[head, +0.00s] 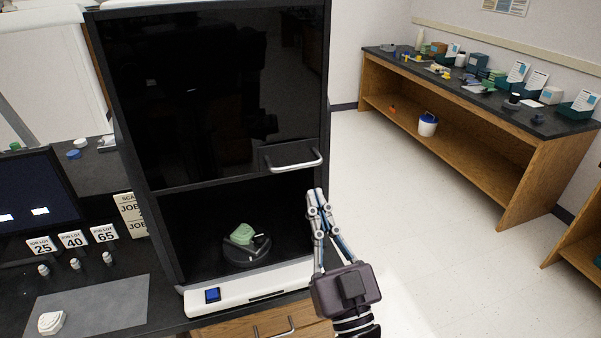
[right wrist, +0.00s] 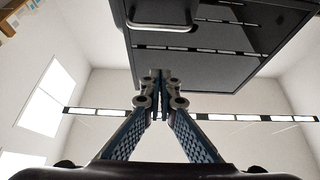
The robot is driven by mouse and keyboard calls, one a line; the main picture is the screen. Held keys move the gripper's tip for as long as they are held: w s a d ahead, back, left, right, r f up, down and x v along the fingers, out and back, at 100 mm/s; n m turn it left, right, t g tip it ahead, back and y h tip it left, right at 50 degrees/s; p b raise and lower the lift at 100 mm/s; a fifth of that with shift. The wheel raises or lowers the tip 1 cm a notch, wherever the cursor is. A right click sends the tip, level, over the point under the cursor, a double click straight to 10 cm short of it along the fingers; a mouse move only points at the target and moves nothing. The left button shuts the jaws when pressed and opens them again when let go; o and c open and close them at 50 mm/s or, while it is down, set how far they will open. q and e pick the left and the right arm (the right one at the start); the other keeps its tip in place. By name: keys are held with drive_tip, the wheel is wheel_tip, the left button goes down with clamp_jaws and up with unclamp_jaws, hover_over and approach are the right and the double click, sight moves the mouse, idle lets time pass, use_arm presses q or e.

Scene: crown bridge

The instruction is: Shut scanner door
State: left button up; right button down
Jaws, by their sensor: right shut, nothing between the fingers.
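The scanner (head: 179,245) is a tall black cabinet with a white base on the dark bench. Its dark glossy door (head: 215,95) is raised part way, leaving the lower chamber open. A silver bar handle (head: 293,162) sits at the door's lower right; the handle also shows at the top of the right wrist view (right wrist: 160,24). Inside the chamber a green piece (head: 243,233) rests on a round black turntable (head: 240,253). My right gripper (head: 318,191) is shut and empty, pointing up, a little below and right of the handle and apart from it. My left gripper is not in view.
A monitor (head: 38,195), number cards (head: 73,239) and a grey mat (head: 90,305) with a white dental model (head: 51,322) are left of the scanner. A wooden side bench (head: 480,130) with several items stands at the right. The floor between is clear.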

sight(300, 166)
drive_tip(key=w+a+p, duration=0.1)
drive_tip(key=w, duration=0.2)
drive_tip(key=w+a+r+p, duration=0.1)
drive_tip(key=w+p, duration=0.1)
drive_tip(key=w, duration=0.1)
drive_tip(key=w+a+r+p, duration=0.1)
drive_tip(key=w, duration=0.2)
drive_tip(key=shift+f+p, duration=0.3)
drive_tip(key=shift+f, duration=0.2)
